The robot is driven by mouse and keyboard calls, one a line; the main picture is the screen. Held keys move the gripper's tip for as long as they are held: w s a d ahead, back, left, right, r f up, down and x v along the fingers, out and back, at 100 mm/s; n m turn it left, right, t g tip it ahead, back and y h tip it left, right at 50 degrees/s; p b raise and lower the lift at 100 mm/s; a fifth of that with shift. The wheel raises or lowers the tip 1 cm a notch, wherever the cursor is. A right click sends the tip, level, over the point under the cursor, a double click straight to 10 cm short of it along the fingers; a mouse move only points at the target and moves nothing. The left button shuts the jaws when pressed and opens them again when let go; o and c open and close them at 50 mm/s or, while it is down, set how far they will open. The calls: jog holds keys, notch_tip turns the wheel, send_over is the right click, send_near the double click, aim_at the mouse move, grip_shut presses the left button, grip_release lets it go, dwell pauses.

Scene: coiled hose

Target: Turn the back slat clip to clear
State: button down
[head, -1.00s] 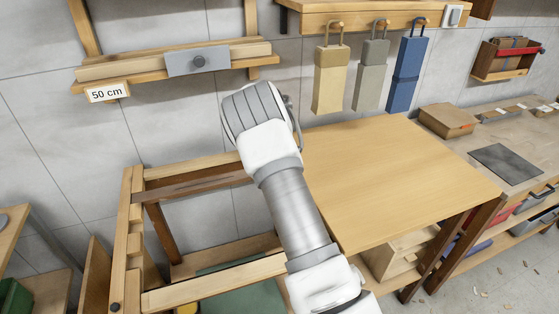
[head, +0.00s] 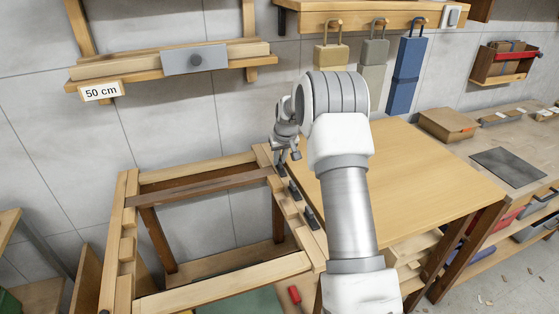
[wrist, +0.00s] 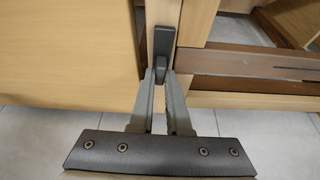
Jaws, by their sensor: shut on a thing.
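A row of dark slat clips runs along the right rail of the wooden frame (head: 150,304). In the head view the middle clip (head: 295,190) and the front clip (head: 311,218) are in plain sight. My gripper (head: 284,157) is at the rail's back end, by the back clip (head: 281,170). In the wrist view my gripper (wrist: 163,78) has its fingertips closed on the near end of the dark back clip (wrist: 163,42). The clip lies lengthwise along the pale rail. The fingers hide part of its end.
A wooden tabletop (head: 415,185) adjoins the rail on the right. A dark brown slat (head: 195,187) crosses the frame's back.

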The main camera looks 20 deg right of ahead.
jog(key=shift+n, duration=0.4)
jog(key=c, duration=0.9)
grip_release()
jog(key=shift+p+v, duration=0.6)
jog(key=shift+v, duration=8.1)
jog(key=shift+d, duration=0.2)
